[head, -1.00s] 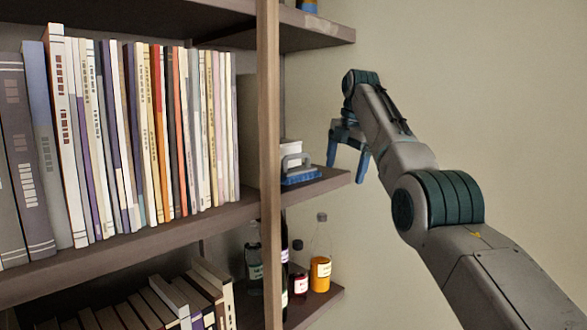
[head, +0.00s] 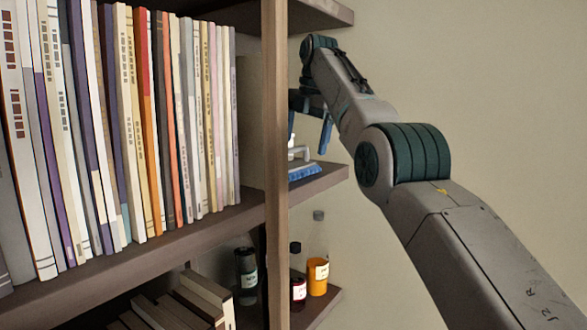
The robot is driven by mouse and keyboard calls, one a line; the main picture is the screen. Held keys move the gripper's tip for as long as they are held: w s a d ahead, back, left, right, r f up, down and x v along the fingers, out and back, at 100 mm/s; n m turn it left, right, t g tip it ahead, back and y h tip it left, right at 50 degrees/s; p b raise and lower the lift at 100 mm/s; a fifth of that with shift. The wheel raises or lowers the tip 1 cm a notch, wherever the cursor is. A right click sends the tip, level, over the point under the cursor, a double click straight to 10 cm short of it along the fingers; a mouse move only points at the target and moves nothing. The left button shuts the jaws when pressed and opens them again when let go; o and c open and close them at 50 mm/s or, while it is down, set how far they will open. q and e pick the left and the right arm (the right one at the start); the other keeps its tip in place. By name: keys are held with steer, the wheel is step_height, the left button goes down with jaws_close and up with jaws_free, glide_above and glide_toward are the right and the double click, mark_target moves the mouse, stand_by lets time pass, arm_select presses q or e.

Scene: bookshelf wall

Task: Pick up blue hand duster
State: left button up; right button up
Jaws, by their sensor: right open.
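The blue hand duster (head: 303,172) lies on the middle side shelf, just right of the wooden upright, in the head view. Its blue lower part and a bit of its pale handle show; the upright hides its left part. My right gripper (head: 308,142) is above the duster, with its blue fingers pointing down, open and empty. One finger is partly hidden behind the upright. I cannot tell the exact gap between the fingers and the duster. My left gripper is not in view.
The wooden upright (head: 275,130) stands close to the left of my right gripper. A row of books (head: 150,130) fills the shelf at left. Bottles, one of them orange (head: 318,272), stand on the lower side shelf.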

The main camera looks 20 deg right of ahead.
mark_target(300, 163)
steer(key=shift+s+d+f, duration=0.1)
steer(key=shift+f, duration=0.3)
steer(key=shift+w+a+f+b, duration=0.1)
steer(key=shift+w+f+b, duration=0.05)
steer(key=shift+f+b, duration=0.45)
steer(key=shift+w+a+f+b, duration=0.1)
steer(key=shift+f+b, duration=0.4)
steer(key=shift+f, duration=0.1)
steer(key=shift+w+a+f+b, duration=0.15)
steer(key=shift+w+f+b, duration=0.15)
steer(key=shift+f, duration=0.3)
steer(key=shift+w+a+f+b, duration=0.15)
steer(key=shift+f+b, duration=0.2)
steer(key=shift+f, duration=0.2)
steer(key=shift+d+r, duration=0.1)
steer(key=shift+s, duration=0.2)
steer(key=c, duration=1.1)
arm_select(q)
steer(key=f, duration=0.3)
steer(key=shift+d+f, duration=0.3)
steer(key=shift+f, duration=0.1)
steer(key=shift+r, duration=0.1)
